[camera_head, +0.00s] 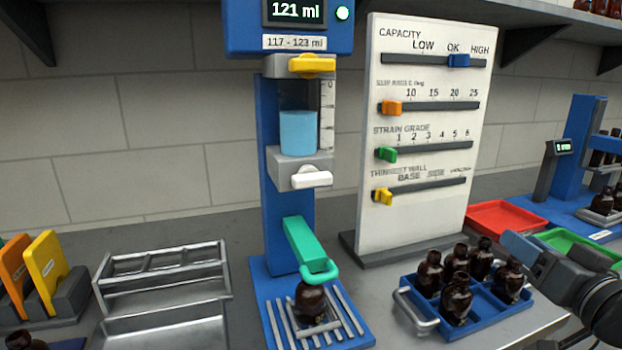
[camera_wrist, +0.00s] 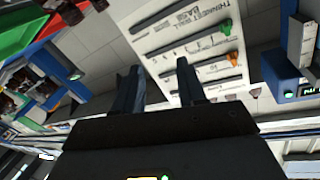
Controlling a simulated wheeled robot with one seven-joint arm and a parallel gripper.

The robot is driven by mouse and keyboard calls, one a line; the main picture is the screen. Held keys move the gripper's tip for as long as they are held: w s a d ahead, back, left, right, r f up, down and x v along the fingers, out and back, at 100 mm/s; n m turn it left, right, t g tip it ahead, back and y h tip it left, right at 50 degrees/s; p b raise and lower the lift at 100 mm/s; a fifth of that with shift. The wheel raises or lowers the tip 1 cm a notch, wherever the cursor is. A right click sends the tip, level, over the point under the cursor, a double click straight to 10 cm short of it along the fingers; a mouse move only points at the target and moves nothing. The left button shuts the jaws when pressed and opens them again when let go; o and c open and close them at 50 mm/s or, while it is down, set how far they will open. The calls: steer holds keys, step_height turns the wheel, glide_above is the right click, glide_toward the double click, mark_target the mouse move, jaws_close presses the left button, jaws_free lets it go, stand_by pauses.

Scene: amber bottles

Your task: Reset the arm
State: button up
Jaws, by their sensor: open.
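My gripper (camera_wrist: 160,92) is open and empty in the wrist view, its two dark fingers apart, with the slider board beyond them. In the head view part of my arm shows at the right edge, beside the blue crate (camera_head: 478,332). The crate holds several amber bottles (camera_head: 456,299). Another amber bottle (camera_head: 309,300) stands upright on the grate of the blue filling station (camera_head: 289,210), inside a green ring clamp. The station's screen reads 121 ml, with a green light on, and its clear cylinder holds blue liquid (camera_head: 298,133).
The white slider board (camera_head: 425,110) stands behind the crate. A red tray (camera_head: 505,217) and a green tray (camera_head: 580,245) lie at the right, near a blue scale with a bottle. A metal rack (camera_head: 163,290) and orange and yellow plates (camera_head: 46,264) stand at the left.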

steer(key=s+a+f+g+h, duration=0.1)
steer(key=s+a+f, duration=0.2)
steer(key=s+f, duration=0.25)
steer(key=s+a+f+m+h, duration=0.1)
steer(key=s+a+f, duration=0.1)
steer(key=s+f, duration=0.4)
steer(key=s+a+f+g+h, duration=0.1)
steer(key=s+a+f, duration=0.2)
steer(key=s+f, duration=0.3)
steer(key=s+a+r+n, duration=0.1)
steer(key=s, duration=1.1)
steer(key=s+a+r+n+g+y, duration=0.1)
steer(key=s+a+r+n, duration=0.1)
steer(key=s, duration=1.1)
steer(key=shift+s+a+n, duration=0.15)
steer(key=shift+a+n, duration=0.1)
steer(key=shift+n, duration=0.05)
